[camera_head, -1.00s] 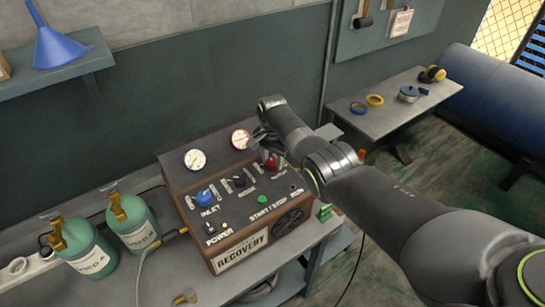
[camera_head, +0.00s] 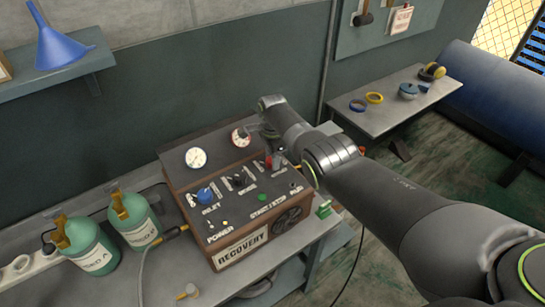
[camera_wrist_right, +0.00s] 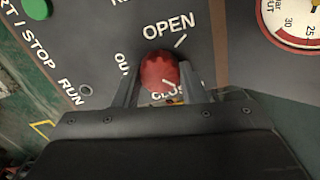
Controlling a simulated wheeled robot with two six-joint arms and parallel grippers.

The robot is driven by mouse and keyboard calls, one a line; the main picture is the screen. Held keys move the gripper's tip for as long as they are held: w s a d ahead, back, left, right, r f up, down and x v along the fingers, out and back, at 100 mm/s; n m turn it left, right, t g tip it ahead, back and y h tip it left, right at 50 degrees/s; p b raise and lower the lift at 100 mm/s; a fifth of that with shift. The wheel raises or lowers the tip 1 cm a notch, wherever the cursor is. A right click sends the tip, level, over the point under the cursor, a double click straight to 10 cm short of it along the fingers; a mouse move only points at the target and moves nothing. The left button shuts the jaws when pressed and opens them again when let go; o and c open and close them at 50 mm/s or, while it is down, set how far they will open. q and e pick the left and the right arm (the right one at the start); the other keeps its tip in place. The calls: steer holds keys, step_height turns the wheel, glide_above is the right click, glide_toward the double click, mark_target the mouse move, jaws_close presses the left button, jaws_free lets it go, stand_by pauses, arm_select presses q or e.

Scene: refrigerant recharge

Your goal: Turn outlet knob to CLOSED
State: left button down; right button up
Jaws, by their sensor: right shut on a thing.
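The red outlet knob (camera_head: 268,162) is on the sloped panel of the brown recovery machine (camera_head: 240,248). It shows large in the right wrist view (camera_wrist_right: 159,70), between the printed words OPEN and CLOSED. CLOSED is partly hidden by the knob and a finger. My right gripper (camera_head: 275,158) is shut on the knob, with one finger on each side of it in the wrist view (camera_wrist_right: 160,80). A small white mark on the knob's lower right side points toward the CLOSED side. My left gripper is not in view.
A blue inlet knob (camera_head: 205,194), a black knob (camera_head: 238,180) and a green button (camera_head: 262,198) share the panel. Gauges (camera_head: 196,157) stand behind. Two green cylinders (camera_head: 90,246) stand at left. A side table (camera_head: 390,110) holds tape rolls at back right.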

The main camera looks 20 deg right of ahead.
steer(key=shift+w+r, duration=0.1)
steer(key=o, duration=1)
steer(key=shift+r, duration=0.4)
step_height(320, 180, up, 5)
steer(key=shift+f+p, duration=0.15)
steer(key=shift+p, duration=0.65)
step_height(320, 180, up, 12)
steer(key=b, duration=0.3)
steer(key=shift+f, duration=0.1)
steer(key=shift+f, duration=0.1)
